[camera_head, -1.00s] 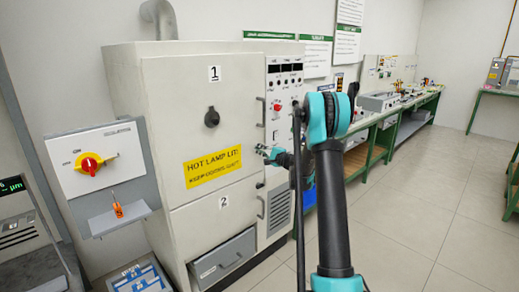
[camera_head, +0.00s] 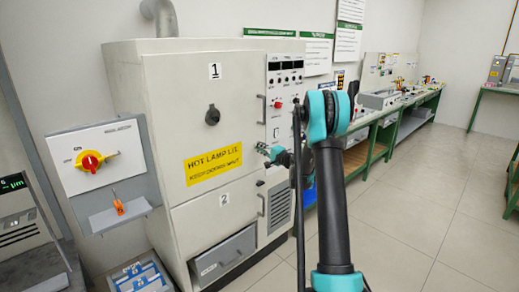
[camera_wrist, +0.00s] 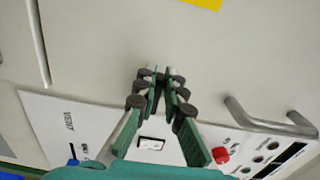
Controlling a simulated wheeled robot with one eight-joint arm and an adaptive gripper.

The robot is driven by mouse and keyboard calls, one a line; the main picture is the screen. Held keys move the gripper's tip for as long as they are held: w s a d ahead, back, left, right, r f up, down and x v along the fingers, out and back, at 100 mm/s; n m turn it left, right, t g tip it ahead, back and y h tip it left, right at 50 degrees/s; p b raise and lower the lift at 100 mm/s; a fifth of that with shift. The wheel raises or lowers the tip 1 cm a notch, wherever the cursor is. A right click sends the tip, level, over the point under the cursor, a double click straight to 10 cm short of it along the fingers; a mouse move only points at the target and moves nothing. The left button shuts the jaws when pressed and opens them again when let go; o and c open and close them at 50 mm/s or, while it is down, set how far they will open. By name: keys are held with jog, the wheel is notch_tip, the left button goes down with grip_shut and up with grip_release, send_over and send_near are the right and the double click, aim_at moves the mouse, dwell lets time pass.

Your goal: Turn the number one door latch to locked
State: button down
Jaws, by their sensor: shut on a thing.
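The number one door (camera_head: 180,95) is the upper door of the pale cabinet, marked with a "1" label (camera_head: 215,72). It appears closed. My gripper (camera_head: 262,148) is at its right edge, beside the control panel and below the upper door handle (camera_head: 262,110). In the wrist view my gripper (camera_wrist: 161,78) has its fingertips close together on a small dark piece, seemingly the door latch (camera_wrist: 160,91). The fingers mostly cover this piece, so I cannot tell its angle or whether it is locked.
The control panel (camera_head: 285,85) with a red button (camera_wrist: 220,155) lies beside the door. The door handle (camera_wrist: 268,121) stands out near my fingers. A yellow hot-lamp sign (camera_head: 213,164) is on the door. A lower drawer (camera_head: 223,256) sticks out slightly. Floor at right is clear.

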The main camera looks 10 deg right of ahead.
jog(key=c, duration=1.6)
grip_release()
jog(key=v, duration=1.2)
jog(key=shift+s+a, duration=0.1)
